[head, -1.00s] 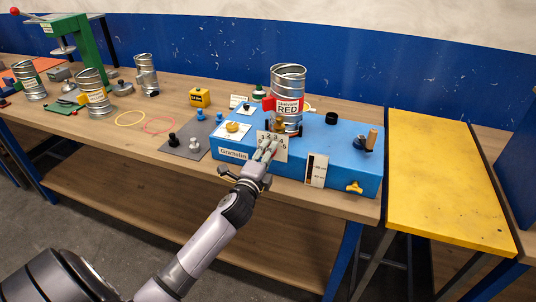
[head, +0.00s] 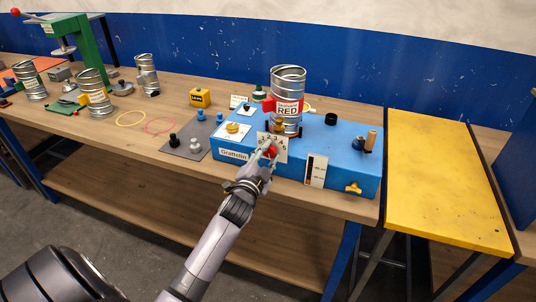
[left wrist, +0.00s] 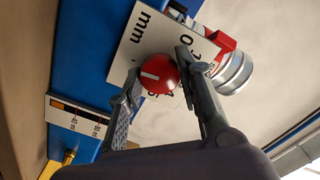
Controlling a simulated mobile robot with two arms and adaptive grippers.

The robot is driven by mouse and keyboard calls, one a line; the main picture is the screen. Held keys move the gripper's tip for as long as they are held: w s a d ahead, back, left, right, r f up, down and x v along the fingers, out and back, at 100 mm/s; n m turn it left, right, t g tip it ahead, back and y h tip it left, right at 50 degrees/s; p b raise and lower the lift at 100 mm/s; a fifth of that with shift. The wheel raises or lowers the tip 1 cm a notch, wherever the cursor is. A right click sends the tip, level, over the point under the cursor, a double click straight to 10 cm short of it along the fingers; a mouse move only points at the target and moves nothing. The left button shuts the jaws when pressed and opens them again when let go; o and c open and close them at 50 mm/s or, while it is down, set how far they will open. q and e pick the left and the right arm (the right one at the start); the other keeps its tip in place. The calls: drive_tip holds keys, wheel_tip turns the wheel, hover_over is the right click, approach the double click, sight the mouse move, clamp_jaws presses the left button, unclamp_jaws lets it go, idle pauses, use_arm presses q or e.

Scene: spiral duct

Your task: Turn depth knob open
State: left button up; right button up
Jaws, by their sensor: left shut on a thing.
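The red depth knob (left wrist: 160,75) with a white pointer line sits on a white dial plate (left wrist: 143,27) marked with numbers and "mm". In the left wrist view the pointer line runs toward the picture's left; I cannot tell which number it marks. My left gripper (left wrist: 158,68) has one finger on each side of the knob and is shut on it. In the head view the knob (head: 271,152) shows partly past the fingers, in front of the dial plate (head: 281,146) on the blue device (head: 331,147). My right gripper is not in view.
A metal duct can with a "RED" label (head: 288,84) stands on the device behind the dial. A scale plate (head: 316,171) and a yellow knob (head: 354,187) are to the right. A grey mat (head: 182,150) with small knobs lies left. A yellow table (head: 450,180) is bare.

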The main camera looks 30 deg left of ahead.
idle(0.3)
use_arm(q)
drive_tip(key=o, duration=1.2)
drive_tip(key=shift+c, duration=0.2)
drive_tip(key=v, duration=1.2)
drive_tip(key=shift+f, duration=0.1)
